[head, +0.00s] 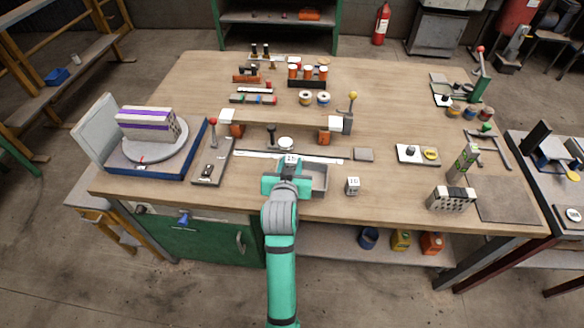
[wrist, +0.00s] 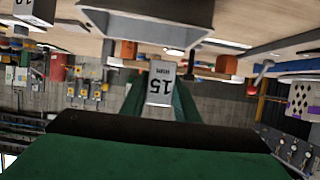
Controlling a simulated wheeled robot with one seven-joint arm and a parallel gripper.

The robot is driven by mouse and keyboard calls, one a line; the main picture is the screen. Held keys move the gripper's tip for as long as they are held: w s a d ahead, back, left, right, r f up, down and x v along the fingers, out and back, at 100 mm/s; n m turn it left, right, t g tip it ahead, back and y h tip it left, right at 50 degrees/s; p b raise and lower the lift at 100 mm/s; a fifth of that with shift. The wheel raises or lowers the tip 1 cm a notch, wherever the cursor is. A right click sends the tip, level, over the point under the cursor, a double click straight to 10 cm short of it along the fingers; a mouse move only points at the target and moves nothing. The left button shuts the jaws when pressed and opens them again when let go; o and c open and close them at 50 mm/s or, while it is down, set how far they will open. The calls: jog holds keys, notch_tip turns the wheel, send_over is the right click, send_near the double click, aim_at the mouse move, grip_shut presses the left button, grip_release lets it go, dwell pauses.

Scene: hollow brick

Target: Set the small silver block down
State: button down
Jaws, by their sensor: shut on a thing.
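My gripper (head: 290,172) is shut on a small silver block (head: 291,158) whose face reads 15. In the wrist view the block (wrist: 160,83) shows upside down, reading 15 mm, between the two green fingers of my gripper (wrist: 160,98). A grey open tray (head: 316,177) lies on the table right beside and partly behind my gripper; its edge also shows at the top of the wrist view (wrist: 150,22). My gripper hides the tray's left part. I cannot tell how high the block is above the table.
A second small block (head: 352,186) marked 10 stands on the table right of the tray. A perforated block (head: 451,199) stands farther right. A flat grey plate (head: 363,155) lies behind the tray. The blue-edged turntable base (head: 197,150) is at left. Bare wood (head: 395,190) is free at right.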

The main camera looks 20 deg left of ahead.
jog(key=shift+w+f, duration=0.2)
jog(key=shift+f, duration=1.05)
jog(key=shift+s+f, duration=0.15)
jog(key=shift+f, duration=0.15)
jog(key=shift+f, duration=0.55)
jog(key=c, duration=1.4)
grip_release()
jog(key=shift+o, duration=0.2)
